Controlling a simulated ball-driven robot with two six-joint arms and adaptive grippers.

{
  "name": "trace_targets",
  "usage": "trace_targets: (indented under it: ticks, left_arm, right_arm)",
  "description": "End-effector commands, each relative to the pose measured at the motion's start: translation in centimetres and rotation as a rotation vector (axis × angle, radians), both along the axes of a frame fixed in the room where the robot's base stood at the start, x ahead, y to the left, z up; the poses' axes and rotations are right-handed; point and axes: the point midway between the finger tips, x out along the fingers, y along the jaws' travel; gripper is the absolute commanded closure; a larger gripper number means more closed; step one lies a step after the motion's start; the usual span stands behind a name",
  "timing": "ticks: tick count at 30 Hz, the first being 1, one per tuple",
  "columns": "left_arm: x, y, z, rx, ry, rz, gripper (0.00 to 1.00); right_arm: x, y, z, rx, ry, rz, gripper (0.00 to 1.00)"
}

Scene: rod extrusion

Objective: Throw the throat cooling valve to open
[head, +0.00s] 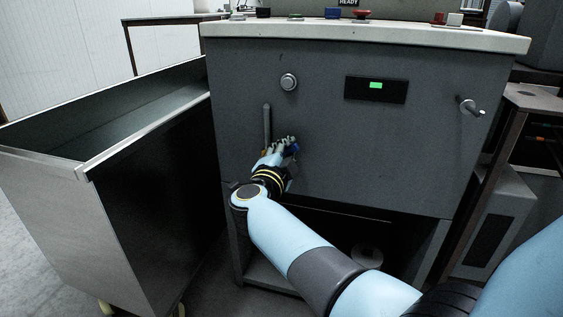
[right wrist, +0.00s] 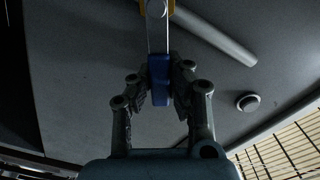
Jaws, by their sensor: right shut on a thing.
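The throat cooling valve is on the dark grey front panel (head: 340,150). In the right wrist view it has a yellow part (right wrist: 171,6), a flat metal lever (right wrist: 157,35) and a blue grip (right wrist: 159,68). My right gripper (right wrist: 160,88) is shut on the blue grip, with one finger on each side. In the head view my right gripper (head: 284,146) is at the panel, right of the lower end of a vertical pipe (head: 267,122). It hides most of the valve there; a little blue (head: 294,149) shows beside the fingers. My left gripper is not in view.
A round knob (head: 289,82) and a display with a green light (head: 376,86) are above the valve. Another handle (head: 471,107) sticks out at the panel's right. An open metal bin (head: 130,140) stands close at the left.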

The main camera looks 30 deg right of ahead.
Motion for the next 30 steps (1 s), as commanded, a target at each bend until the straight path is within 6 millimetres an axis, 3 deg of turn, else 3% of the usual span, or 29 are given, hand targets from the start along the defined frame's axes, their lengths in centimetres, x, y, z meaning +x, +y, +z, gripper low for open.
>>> trace_targets:
  ticks: [6, 19, 30]
  left_arm:
    - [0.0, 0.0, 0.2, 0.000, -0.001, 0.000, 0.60]
    - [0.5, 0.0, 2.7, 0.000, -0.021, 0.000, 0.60]
    - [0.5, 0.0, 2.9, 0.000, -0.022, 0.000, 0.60]
  right_arm:
    - [0.0, 0.1, 0.0, -0.004, 0.006, 0.000, 1.00]
    - [0.4, 0.4, 1.0, -0.093, 0.111, 0.001, 1.00]
    - [0.5, 0.5, 0.8, -0.113, 0.133, 0.000, 1.00]
